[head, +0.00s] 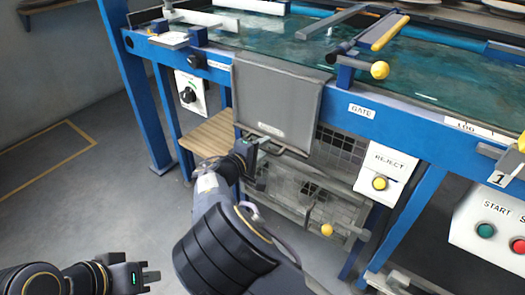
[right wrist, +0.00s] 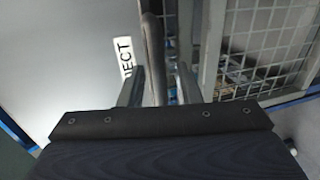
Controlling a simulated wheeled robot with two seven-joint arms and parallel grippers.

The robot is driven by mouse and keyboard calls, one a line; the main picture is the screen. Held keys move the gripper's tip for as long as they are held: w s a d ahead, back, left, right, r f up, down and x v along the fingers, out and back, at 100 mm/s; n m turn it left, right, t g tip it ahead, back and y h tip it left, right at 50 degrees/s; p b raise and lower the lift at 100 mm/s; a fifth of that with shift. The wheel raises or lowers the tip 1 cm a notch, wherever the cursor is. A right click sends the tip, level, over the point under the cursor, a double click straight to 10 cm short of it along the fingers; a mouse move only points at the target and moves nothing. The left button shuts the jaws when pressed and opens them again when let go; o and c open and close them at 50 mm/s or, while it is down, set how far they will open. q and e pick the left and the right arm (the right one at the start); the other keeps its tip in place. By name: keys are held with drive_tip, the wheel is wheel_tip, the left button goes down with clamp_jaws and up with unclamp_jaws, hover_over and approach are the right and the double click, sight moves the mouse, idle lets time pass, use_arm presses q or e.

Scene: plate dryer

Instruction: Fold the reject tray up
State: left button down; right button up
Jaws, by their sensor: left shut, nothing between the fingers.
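The reject tray is a grey panel (head: 275,100) hanging down flat from the blue frame's front edge. A bar handle (head: 288,149) runs along its lower edge. In the right wrist view, the panel (right wrist: 75,60) carries a partly hidden label ending in "JECT", and the handle bar (right wrist: 153,55) stands between the fingers. My right gripper (head: 262,155) is at the lower edge of the tray. Its fingers (right wrist: 160,88) are apart around the bar, with a visible gap on the right side. My left gripper (head: 150,277) is shut and empty, low at the left above the floor.
A wire mesh cage (head: 335,150) lies behind and beside the tray. A wooden slatted shelf (head: 210,134) is left of it. A yellow-knobbed gate lever (head: 379,70) sits above right, and a REJECT button box (head: 386,173) is at right. The floor at left is clear.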

drive_tip(key=shift+w+d, duration=0.1)
clamp_jaws()
idle(0.3)
drive_tip(key=s+a+r+g+y+p, duration=0.5)
drive_tip(key=r+p, duration=0.4)
drive_tip(key=p, duration=0.5)
drive_tip(key=s+a+r+g+y+p, duration=0.2)
drive_tip(key=s+a+r+g+p, duration=0.25)
drive_tip(key=s+r+p, duration=0.7)
drive_tip(key=w+r+g+y+p, duration=0.3)
drive_tip(key=w+r+g+p, duration=0.1)
drive_tip(key=p, duration=0.8)
drive_tip(key=shift+d+r+g+y+p, duration=0.35)
drive_tip(key=shift+r+g, duration=0.3)
drive_tip(key=shift+r, duration=0.7)
drive_tip(key=shift+w+r, duration=0.1)
drive_tip(key=shift+w, duration=0.05)
